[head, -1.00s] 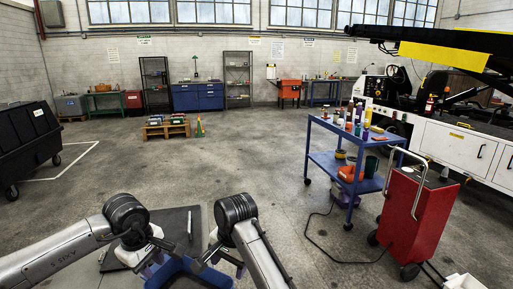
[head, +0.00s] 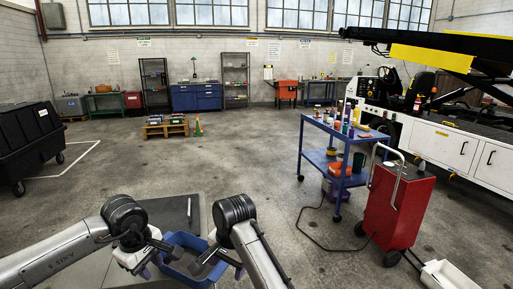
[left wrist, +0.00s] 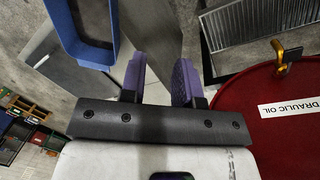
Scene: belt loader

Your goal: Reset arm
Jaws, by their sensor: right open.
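My left gripper (head: 155,268) is low in the head view, beside the left rim of a blue bin (head: 178,277). In the left wrist view its two purple fingers (left wrist: 160,80) stand apart with nothing between them. The blue bin also shows there at upper left (left wrist: 72,40). My right gripper (head: 216,268) is over the right side of the bin in the head view. It is open, and I see nothing held in it.
A red drum (left wrist: 280,120) labelled "DRAULIC OIL" is close to the left gripper's right.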

